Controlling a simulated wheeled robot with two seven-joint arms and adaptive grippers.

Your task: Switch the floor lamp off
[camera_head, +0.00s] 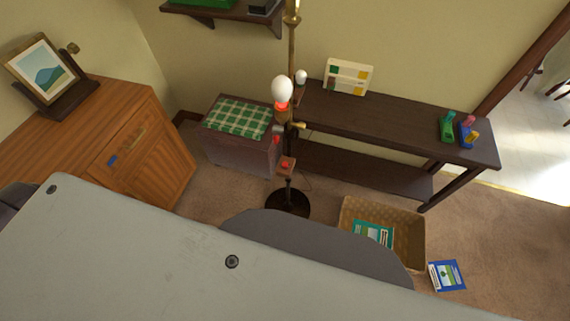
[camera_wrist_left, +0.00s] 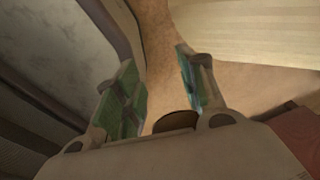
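The floor lamp (camera_head: 291,45) stands in the middle of the head view, with a brass pole and a round dark base (camera_head: 288,205). A white bulb (camera_head: 282,89) with a red-orange ring below it is on the lamp; a smaller white bulb (camera_head: 300,76) shows behind. I cannot tell for sure whether it is lit. A small red part (camera_head: 285,164) sits low on the pole. My left gripper (camera_wrist_left: 156,60) is open and empty in the left wrist view, its green-padded fingers apart above the floor. Neither gripper shows in the head view.
A dark console table (camera_head: 400,125) stands behind right, and a chest with a green checked cloth (camera_head: 238,117) behind left. A wooden cabinet (camera_head: 150,150) is at left. A wicker basket (camera_head: 412,235) and a blue book (camera_head: 447,275) lie on the carpet right of the lamp.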

